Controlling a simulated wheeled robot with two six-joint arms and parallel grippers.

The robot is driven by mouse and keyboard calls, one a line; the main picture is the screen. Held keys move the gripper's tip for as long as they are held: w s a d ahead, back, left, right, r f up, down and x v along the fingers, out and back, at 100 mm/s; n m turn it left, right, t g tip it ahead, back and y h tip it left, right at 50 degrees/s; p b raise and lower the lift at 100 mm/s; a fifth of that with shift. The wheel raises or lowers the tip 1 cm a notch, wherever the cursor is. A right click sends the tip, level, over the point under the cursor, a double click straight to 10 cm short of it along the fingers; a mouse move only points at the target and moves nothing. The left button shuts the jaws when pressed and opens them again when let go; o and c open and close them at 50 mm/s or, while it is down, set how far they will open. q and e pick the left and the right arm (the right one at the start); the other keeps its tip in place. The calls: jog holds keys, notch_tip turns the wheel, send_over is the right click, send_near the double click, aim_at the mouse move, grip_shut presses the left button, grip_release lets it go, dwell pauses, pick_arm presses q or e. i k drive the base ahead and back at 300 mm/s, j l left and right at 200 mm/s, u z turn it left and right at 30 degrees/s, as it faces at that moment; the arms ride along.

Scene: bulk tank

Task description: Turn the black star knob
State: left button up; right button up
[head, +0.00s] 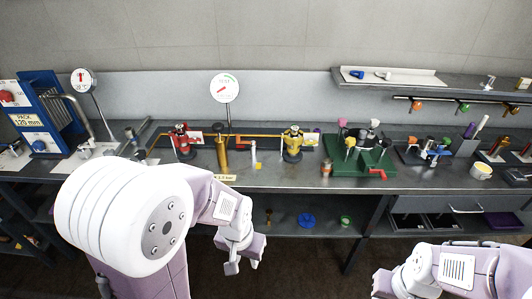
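I cannot make out for certain which part is the black star knob. Small dark knobs show on the green block (362,160) right of the bench's middle, and a dark-topped part (129,133) stands at the left by the bent pipe. My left gripper (243,266) hangs in front of the bench's front edge, below the worktop, with its fingers apart and nothing between them. My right gripper (381,284) is at the bottom right, low in front of the bench. Its fingers are too small and cut off to read. Neither gripper touches anything on the bench.
On the bench (290,178) stand a red valve (182,140), a brass cylinder (222,153), a yellow-topped valve (292,143) and a round gauge (224,87). A blue plate pack (45,115) is at the left. A shelf (440,86) overhangs the right rear.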

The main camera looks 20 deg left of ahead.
aim_at(141, 154)
jog(key=l+u, duration=0.3)
jog(key=k+u, duration=0.1)
jog(key=u, duration=1.45)
jog(key=z, duration=1.25)
jog(key=u, duration=1.25)
